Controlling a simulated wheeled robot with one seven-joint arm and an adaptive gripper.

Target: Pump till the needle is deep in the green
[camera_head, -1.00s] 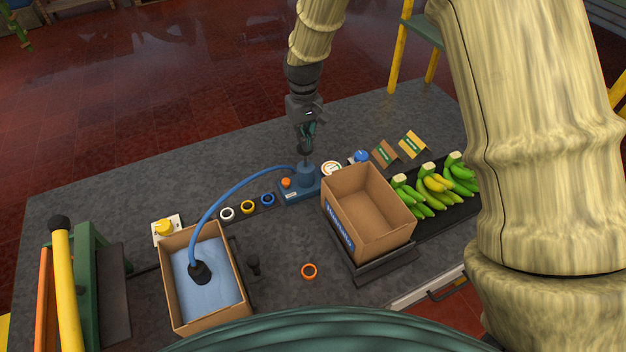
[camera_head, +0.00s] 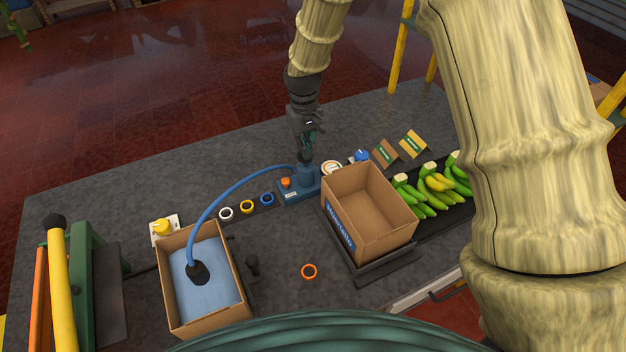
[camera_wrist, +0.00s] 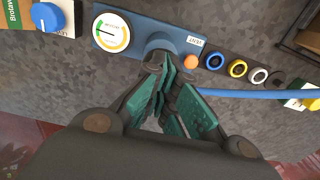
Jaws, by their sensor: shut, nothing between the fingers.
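The blue pump (camera_head: 297,190) stands on the grey table, with a blue hose (camera_head: 222,196) arching left from it. Its round gauge (camera_wrist: 112,33) shows in the wrist view with a white face, a green patch at the left and a yellow arc; the needle is too small to read surely. The pump's cylinder (camera_wrist: 160,43) is beside the gauge. My gripper (camera_head: 306,157) is shut and empty, pointing down right over the cylinder. In the wrist view its fingertips (camera_wrist: 163,64) overlap the cylinder's top and hide the plunger; contact is not clear.
An orange button (camera_head: 286,182) and white, yellow and blue rings (camera_head: 247,206) are left of the cylinder. An open cardboard box (camera_head: 368,215) stands close at right, before the bananas (camera_head: 436,184). The hose ends in a blue-lined box (camera_head: 204,285).

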